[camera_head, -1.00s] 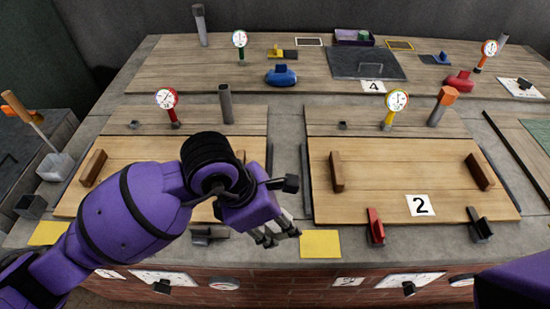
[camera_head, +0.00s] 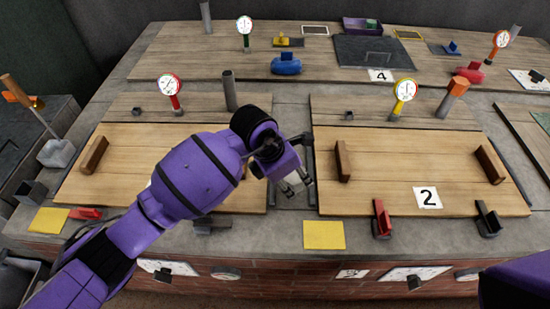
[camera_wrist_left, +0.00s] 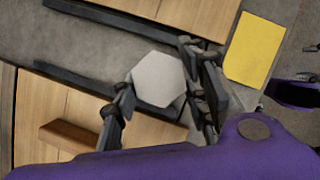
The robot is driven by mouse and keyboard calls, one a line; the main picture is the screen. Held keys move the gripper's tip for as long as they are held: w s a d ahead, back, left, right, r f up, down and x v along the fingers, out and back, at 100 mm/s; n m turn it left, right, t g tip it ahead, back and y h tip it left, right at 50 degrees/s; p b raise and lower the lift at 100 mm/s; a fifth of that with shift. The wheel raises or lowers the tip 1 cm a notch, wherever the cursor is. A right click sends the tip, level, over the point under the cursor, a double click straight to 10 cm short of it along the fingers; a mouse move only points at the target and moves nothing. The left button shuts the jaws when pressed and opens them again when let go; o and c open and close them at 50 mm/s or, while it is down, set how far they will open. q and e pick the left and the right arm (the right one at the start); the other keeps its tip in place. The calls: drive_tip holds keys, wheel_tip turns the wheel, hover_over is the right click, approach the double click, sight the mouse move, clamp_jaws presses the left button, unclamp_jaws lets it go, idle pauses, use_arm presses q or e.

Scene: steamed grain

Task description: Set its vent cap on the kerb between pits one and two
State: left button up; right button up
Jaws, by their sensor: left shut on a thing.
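My left gripper (camera_head: 296,187) is over the grey kerb (camera_head: 291,150) between the pit on the left and pit two. It is shut on a pale grey six-sided cap (camera_wrist_left: 158,80), which sits between the fingers in the left wrist view. I cannot tell whether the cap touches the kerb. The wooden cover of pit two (camera_head: 400,165) is right of the gripper. The wooden cover of the left pit (camera_head: 120,160) is partly hidden by my arm. My right gripper is not in view.
A bare pipe (camera_head: 229,90) stands behind the left cover, and an orange-capped pipe (camera_head: 457,88) behind pit two. Dark rails (camera_wrist_left: 90,84) flank the kerb. A yellow card (camera_head: 323,235) lies in front. Red (camera_head: 381,220) and dark (camera_head: 487,220) clamp-like pieces stand at pit two's front edge.

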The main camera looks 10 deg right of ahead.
sight(290, 186)
use_arm(q)
drive_tip(key=shift+w+d+f, duration=0.1)
drive_tip(key=shift+w+f, duration=0.25)
drive_tip(key=shift+f, duration=1.7)
drive_tip(key=shift+s+a+f+b, duration=0.1)
drive_tip(key=shift+f+b, duration=0.15)
drive_tip(key=shift+f, duration=0.1)
drive_tip(key=shift+s+a+f+b, duration=0.1)
drive_tip(key=shift+f+b, duration=0.1)
drive_tip(key=shift+f, duration=0.15)
drive_tip(key=o, duration=0.8)
drive_tip(key=shift+f, duration=0.1)
drive_tip(key=shift+o, duration=0.9)
drive_tip(key=shift+w+d+f, duration=0.1)
drive_tip(key=shift+w+f, duration=0.05)
drive_tip(key=shift+w, duration=0.05)
drive_tip(key=shift+r, duration=0.25)
